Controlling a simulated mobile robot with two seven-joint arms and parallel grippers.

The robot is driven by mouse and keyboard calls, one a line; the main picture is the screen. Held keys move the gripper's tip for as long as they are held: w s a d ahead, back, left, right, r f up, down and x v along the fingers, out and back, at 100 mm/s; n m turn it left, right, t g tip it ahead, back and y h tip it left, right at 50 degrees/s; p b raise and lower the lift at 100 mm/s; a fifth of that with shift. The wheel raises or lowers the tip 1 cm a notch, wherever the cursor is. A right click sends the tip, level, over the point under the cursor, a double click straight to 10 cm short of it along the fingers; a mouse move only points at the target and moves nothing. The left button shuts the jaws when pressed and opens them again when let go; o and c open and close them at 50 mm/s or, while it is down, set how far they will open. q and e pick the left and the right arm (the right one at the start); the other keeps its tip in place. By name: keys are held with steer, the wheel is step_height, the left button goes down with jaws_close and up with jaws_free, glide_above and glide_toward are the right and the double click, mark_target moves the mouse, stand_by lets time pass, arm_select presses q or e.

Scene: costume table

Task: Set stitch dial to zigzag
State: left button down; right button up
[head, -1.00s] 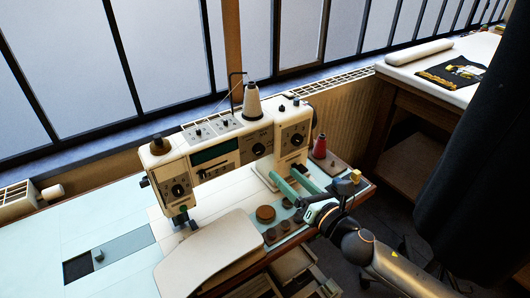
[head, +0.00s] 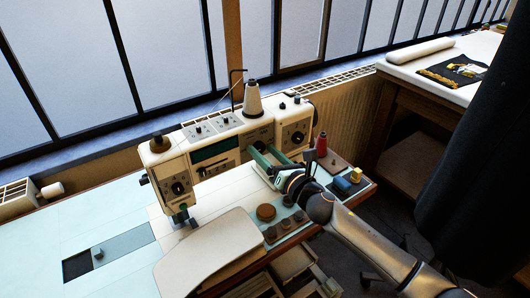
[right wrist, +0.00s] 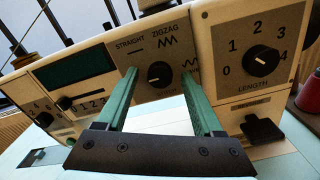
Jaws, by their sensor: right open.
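The stitch dial (right wrist: 159,74) is a round black knob on the grey panel of the cream sewing machine (head: 160,172). In the right wrist view, "STRAIGHT" is printed above left of it and "ZIGZAG" with a zigzag sign above it. A small pale mark shows on the knob, but I cannot tell surely which label it faces. My right gripper (head: 262,152) is open, its green fingers pointing at the panel. In the right wrist view the fingers stand either side of the dial, apparently without gripping it. In the head view they largely hide it. My left gripper is not in view.
The length dial (right wrist: 262,60) sits close right of the stitch dial. A thread cone (head: 253,102) stands on the machine. A red spool (head: 322,144), a round brown tin (head: 266,212) and small blocks lie near my right arm. The white cloth plate is clear.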

jaws_close()
stand_by(0.4)
